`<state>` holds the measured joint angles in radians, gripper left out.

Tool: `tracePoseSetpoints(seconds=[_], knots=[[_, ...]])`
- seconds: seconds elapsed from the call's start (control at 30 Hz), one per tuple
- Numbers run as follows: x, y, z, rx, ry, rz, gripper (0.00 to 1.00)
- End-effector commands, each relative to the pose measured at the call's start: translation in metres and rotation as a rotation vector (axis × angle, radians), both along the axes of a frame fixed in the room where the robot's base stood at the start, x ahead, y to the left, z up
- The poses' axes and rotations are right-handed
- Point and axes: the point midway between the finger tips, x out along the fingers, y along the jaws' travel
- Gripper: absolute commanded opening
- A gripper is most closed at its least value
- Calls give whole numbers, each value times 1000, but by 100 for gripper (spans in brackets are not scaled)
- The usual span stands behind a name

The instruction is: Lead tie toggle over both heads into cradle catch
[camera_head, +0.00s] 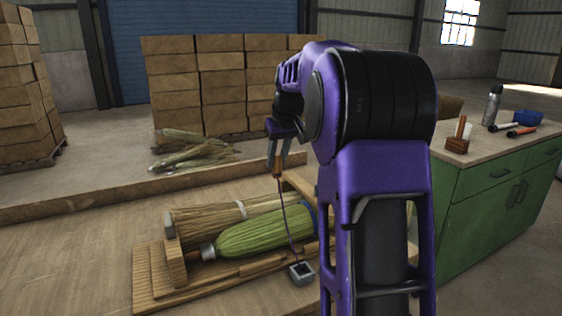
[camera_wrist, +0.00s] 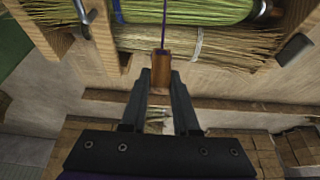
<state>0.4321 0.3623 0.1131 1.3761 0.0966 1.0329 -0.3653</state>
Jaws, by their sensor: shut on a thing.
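My gripper (camera_head: 279,141) is shut on a small brown wooden toggle (camera_head: 277,167), held above the far side of the brooms. The toggle also shows between the fingertips in the wrist view (camera_wrist: 161,72). A thin purple tie (camera_head: 287,222) runs from the toggle down over the brooms to a small grey metal block (camera_head: 301,272) at the near edge. A green broom head (camera_head: 258,234) lies nearest, with a straw-coloured broom head (camera_head: 215,215) behind it. Both lie in a wooden cradle (camera_head: 160,292). My arm hides the cradle's right end, and I cannot make out the catch.
Loose straw bundles (camera_head: 190,155) lie behind on a raised platform. Stacked cartons (camera_head: 222,85) stand farther back. The bench left of the cradle is clear.

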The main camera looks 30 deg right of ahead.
Motion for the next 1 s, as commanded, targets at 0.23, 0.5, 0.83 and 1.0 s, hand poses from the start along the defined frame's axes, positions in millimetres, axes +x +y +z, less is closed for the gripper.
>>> tracePoseSetpoints(seconds=[0.23, 0.5, 0.83, 1.0], knots=[[21, 0, -1, 1, 0, 0, 0], [42, 3, 0, 0, 1, 2, 0], [69, 6, 0, 1, 0, 1, 0], [82, 7, 0, 0, 0, 0, 0]])
